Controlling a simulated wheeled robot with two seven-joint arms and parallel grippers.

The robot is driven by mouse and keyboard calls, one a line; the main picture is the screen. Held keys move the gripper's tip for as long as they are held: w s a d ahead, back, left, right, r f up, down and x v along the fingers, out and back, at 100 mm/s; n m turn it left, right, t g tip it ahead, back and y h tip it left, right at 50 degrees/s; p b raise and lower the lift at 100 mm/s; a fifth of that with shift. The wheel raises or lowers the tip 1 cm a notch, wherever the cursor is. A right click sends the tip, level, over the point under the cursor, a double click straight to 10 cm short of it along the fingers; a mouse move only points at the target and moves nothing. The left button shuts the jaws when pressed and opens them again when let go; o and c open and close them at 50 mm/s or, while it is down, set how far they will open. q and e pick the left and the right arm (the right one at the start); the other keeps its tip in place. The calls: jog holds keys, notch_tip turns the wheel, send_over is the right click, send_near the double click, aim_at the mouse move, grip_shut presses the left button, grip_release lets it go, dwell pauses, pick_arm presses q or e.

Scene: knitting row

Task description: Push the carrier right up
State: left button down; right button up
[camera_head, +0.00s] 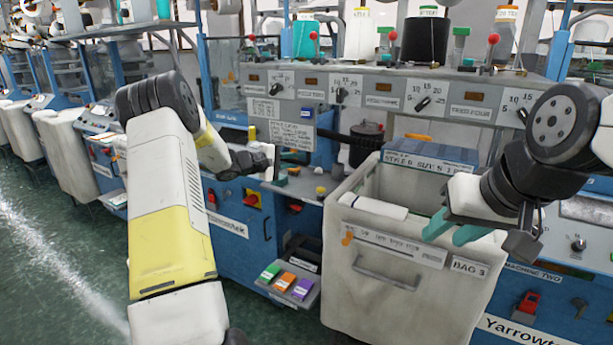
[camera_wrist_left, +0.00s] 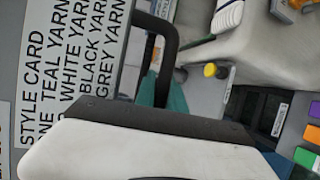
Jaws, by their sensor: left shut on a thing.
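My left gripper (camera_head: 268,165) is at the front of the blue knitting machine, below the style card (camera_head: 291,135). In the left wrist view a black curved handle (camera_wrist_left: 168,40) runs down beside a teal fingertip (camera_wrist_left: 177,102), and the gripper is shut on it. I cannot tell how the handle joins the carrier, which I cannot pick out clearly. My right gripper (camera_head: 453,231) is open and empty, with its teal fingers apart in front of the rim of the white bin marked BAG 3 (camera_head: 385,275).
A small tray with green, orange and purple buttons (camera_head: 287,281) juts out low, left of the bin. A panel of dials (camera_head: 375,93) spans the machine above. Yarn cones, including a black one (camera_head: 425,42), stand on top. Green floor (camera_head: 45,260) is open at left.

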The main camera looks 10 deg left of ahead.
aim_at(294, 98)
pick_arm(q)
notch_tip(294, 98, up, 20)
jog(key=shift+r, duration=0.1)
dwell(0.5)
jog(key=shift+r, duration=0.2)
jog(key=c, duration=1.5)
grip_release()
jog(key=shift+c, duration=0.2)
jog(key=shift+o, duration=0.7)
jog(key=shift+f, duration=0.2)
jog(key=shift+f, duration=0.1)
jog(key=shift+a, duration=0.1)
jog(key=v, duration=0.7)
jog(key=shift+s+a, duration=0.15)
jog(key=shift+s, duration=0.1)
